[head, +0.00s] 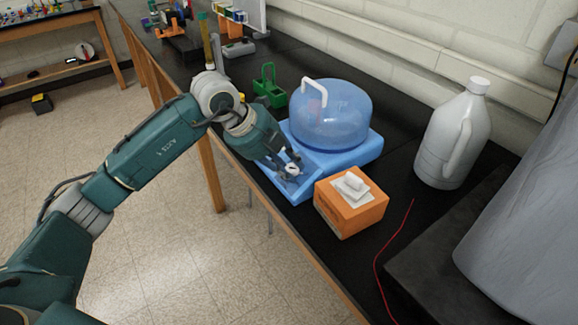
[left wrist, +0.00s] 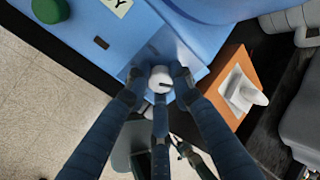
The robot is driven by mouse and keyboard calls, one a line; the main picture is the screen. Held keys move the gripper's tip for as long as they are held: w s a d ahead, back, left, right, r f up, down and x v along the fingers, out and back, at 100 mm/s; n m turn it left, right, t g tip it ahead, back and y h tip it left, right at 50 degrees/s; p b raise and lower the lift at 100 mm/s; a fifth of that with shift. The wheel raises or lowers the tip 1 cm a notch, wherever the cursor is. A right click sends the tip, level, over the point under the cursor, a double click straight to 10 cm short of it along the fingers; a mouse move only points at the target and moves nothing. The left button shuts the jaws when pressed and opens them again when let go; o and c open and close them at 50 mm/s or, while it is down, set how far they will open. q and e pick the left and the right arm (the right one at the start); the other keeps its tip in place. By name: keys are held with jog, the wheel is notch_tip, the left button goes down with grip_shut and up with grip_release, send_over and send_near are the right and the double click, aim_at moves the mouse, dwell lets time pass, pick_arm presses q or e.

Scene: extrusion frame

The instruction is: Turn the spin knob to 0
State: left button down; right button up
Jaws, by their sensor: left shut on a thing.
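The blue machine (head: 350,152) with a clear blue domed lid (head: 330,115) sits on the black bench. A small white knob (left wrist: 160,77) is on its sloping front panel, and a short dark mark shows on the knob's face. The knob also shows in the head view (head: 292,169). My left gripper (head: 288,172) reaches down to the panel. In the left wrist view its fingers (left wrist: 158,84) close in around the knob from several sides, shut on it. The numbers around the knob are too small or hidden to read. My right gripper is not in view.
An orange tissue box (head: 350,207) stands close to the right of the machine's front. A white jug (head: 453,135) stands farther right. A green rack (head: 268,88) is behind my left gripper. A red wire (head: 388,240) lies on the bench near the front edge.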

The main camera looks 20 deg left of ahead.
pick_arm(q)
jog(key=c, duration=1.7)
grip_release()
jog(key=shift+w+a+r, duration=0.15)
jog(key=shift+w+r, duration=0.1)
jog(key=shift+r, duration=0.1)
jog(key=shift+o, duration=0.9)
jog(key=shift+f, duration=0.2)
jog(key=shift+s, duration=0.1)
jog(key=v, duration=1.2)
